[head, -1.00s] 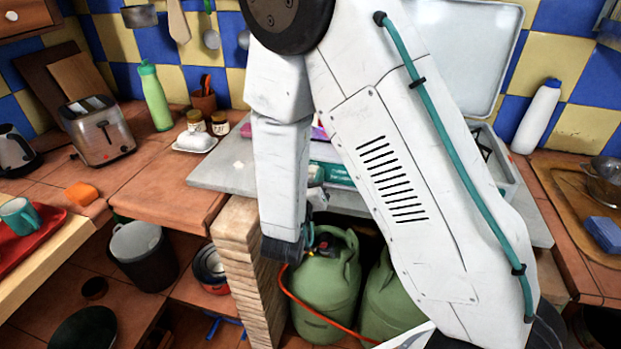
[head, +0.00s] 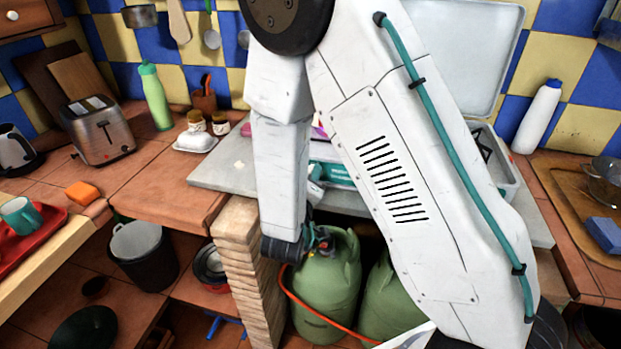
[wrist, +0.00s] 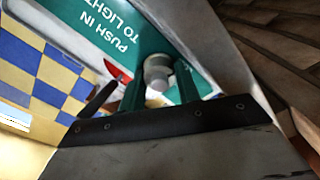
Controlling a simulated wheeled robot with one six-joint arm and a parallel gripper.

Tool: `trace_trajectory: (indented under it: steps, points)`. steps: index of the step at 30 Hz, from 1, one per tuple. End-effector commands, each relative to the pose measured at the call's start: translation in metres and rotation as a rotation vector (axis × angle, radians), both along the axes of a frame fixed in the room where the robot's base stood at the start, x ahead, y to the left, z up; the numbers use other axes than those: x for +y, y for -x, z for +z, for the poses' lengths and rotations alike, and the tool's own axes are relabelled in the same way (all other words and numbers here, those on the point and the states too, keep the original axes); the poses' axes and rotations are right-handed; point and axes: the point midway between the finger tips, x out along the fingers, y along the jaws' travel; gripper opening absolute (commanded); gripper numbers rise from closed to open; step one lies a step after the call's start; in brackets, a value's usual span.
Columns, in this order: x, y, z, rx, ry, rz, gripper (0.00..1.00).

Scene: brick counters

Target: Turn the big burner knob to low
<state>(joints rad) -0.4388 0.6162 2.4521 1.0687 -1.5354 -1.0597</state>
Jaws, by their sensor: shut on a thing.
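In the wrist view the grey-white knob (wrist: 156,65) sits on a teal panel (wrist: 100,25) lettered "PUSH IN TO LIGHT". My gripper (wrist: 160,80) has its two teal fingers on either side of the knob, shut on it. A red pointed mark shows on the panel left of the knob. The knob's pointer and its setting cannot be made out. In the head view my arm covers most of the cooker (head: 340,172), and the knob cannot be picked out there.
Green gas bottles (head: 325,285) with an orange hose stand under the counter, close below my wrist. A brick pillar (head: 245,265) stands to their left. A toaster (head: 98,130) and a green bottle (head: 156,97) are on the left counter, a white bottle (head: 537,117) on the right.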

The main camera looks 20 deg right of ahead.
Motion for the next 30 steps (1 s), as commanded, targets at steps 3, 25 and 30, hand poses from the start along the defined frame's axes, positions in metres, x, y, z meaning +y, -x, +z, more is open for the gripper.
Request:
trace_trajectory:
  steps: [3, 25, 30]
  points:
    - [0.002, -0.001, 0.0, 0.001, 0.002, 0.004, 0.1]
    - [0.005, 0.006, 0.0, 0.001, 0.002, 0.002, 0.55]
    - [0.023, 0.028, 0.0, 0.002, 0.002, 0.006, 0.55]
